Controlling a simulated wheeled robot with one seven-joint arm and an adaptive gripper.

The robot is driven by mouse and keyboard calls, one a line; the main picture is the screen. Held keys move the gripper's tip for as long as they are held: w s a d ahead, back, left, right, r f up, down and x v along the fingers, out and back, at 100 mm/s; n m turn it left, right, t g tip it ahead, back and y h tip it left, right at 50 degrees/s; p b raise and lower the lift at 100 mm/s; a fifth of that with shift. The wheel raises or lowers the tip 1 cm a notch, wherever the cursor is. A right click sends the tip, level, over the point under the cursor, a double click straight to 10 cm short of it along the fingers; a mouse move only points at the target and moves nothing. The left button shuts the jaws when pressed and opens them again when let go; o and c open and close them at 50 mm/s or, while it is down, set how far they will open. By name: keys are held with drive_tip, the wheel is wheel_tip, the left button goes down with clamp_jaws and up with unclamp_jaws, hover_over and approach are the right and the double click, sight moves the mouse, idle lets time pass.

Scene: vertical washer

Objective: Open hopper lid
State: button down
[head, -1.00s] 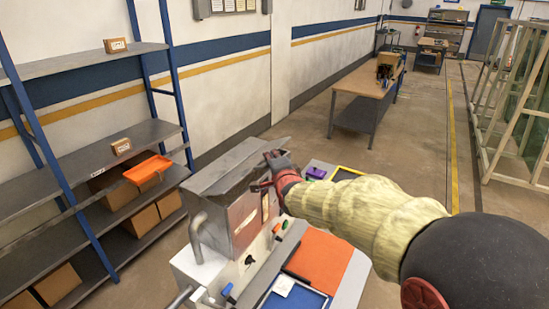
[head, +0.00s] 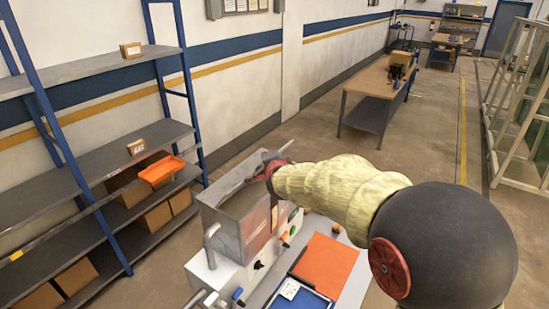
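The grey metal hopper (head: 236,222) stands on the white machine in the lower middle of the head view. Its flat grey lid (head: 222,186) is at the top and looks slightly tilted. How far it stands open is not clear from this angle. My gripper (head: 268,163) is at the right, upper edge of the lid, close to it or touching it. My arm comes in from the right and partly hides the gripper. The fingers are small and overlap the lid edge, so their opening cannot be made out.
A bent grey pipe (head: 209,246) rises at the hopper's left. Metal shelving (head: 140,140) stands at left. A wooden workbench (head: 375,80) stands behind, with open floor around it.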

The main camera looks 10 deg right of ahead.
drive_tip(key=shift+w+a+r+p, duration=0.4)
drive_tip(key=shift+w+a+r, duration=0.15)
drive_tip(key=c, duration=1.9)
unclamp_jaws()
drive_tip(key=shift+s, duration=0.1)
drive_tip(key=v, duration=1.2)
drive_tip(key=shift+c, duration=0.4)
